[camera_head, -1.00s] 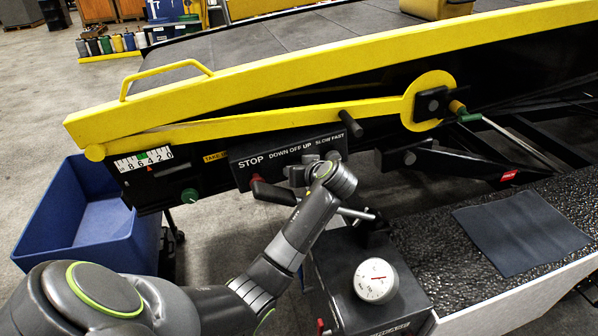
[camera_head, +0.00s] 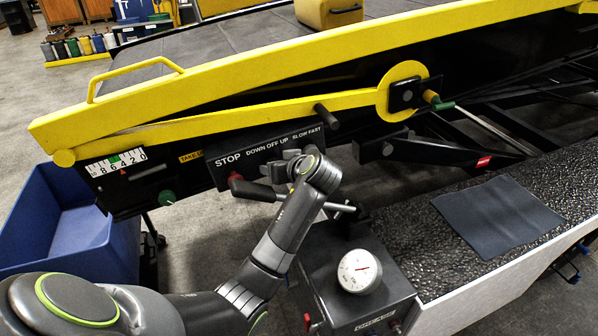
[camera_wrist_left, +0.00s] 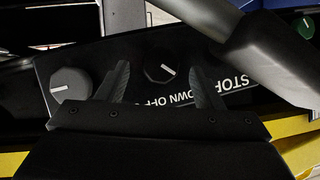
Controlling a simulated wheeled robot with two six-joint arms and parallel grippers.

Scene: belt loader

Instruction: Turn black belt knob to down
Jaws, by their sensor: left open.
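The black control panel (camera_head: 262,150) with the words STOP, DOWN OFF UP and SLOW FAST hangs on the belt loader's side. In the left wrist view the panel is upside down. The black belt knob (camera_wrist_left: 157,67) has a white mark slanting toward the DOWN side; I cannot tell its exact setting. My left gripper (camera_wrist_left: 161,72) is open, one finger on either side of this knob; contact is unclear. In the head view my left gripper (camera_head: 285,164) is at the panel's lower edge and hides the knob. My right gripper is not in view.
A grey knob (camera_wrist_left: 70,84) sits beside the left finger in the wrist view. A dark handle (camera_wrist_left: 272,62) crosses close to the panel. A red button (camera_head: 235,176), green knob (camera_head: 167,196) and yellow bar (camera_head: 260,110) are nearby. A gauge box (camera_head: 359,271) stands below.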

